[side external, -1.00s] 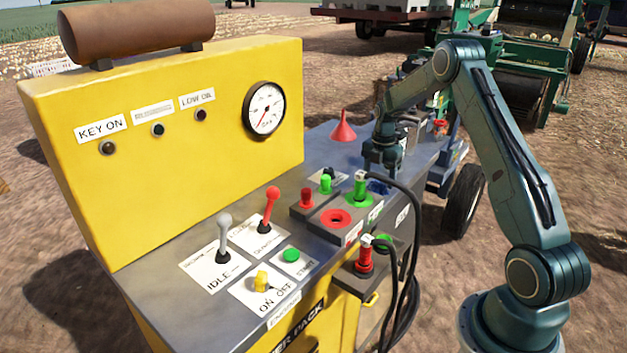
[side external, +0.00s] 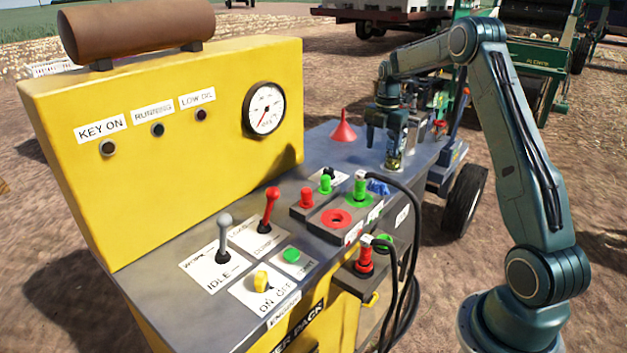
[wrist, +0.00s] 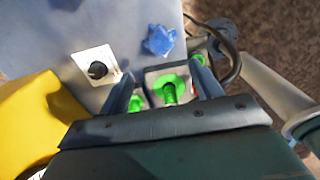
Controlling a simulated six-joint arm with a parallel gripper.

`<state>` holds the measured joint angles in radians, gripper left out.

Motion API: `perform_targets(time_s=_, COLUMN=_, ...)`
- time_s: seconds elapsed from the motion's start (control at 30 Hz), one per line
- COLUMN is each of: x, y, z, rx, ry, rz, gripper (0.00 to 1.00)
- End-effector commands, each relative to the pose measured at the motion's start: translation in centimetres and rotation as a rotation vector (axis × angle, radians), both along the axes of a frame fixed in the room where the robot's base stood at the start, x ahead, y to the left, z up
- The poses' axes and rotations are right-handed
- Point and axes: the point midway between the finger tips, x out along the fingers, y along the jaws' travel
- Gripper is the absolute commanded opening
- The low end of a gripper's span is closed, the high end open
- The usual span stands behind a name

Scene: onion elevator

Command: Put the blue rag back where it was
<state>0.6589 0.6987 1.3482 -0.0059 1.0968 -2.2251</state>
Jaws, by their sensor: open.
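The blue rag (side external: 378,187) lies crumpled on the grey bench top, just behind the green-ringed coupling. It also shows in the wrist view (wrist: 158,40), beyond my fingertips and touching neither finger. My gripper (side external: 386,138) is above the bench, a little above and behind the rag in the side view, pointing down. In the wrist view its two fingers (wrist: 159,68) are apart with nothing held between them.
A can (side external: 395,155) stands close by my gripper. A red funnel (side external: 343,130) stands farther back. Hydraulic couplings with green (side external: 361,188) and red (side external: 336,219) rings and black hoses (side external: 410,215) crowd the front.

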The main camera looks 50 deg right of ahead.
Motion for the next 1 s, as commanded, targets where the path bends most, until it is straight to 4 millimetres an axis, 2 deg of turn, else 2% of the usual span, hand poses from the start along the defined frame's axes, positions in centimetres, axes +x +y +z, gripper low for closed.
perform_targets(time_s=0.4, x=0.0, y=0.0, z=0.0, rx=0.000, ry=0.000, rz=0.000, gripper=0.65)
perform_targets(time_s=0.57, x=0.1, y=0.7, z=0.7, rx=-0.005, ry=-0.007, rz=-0.019, gripper=0.65)
perform_targets(time_s=0.77, x=0.0, y=3.4, z=3.5, rx=-0.021, ry=-0.033, rz=-0.108, gripper=0.65)
perform_targets(time_s=1.0, x=-1.1, y=9.2, z=8.4, rx=-0.038, ry=-0.095, rz=-0.304, gripper=0.65)
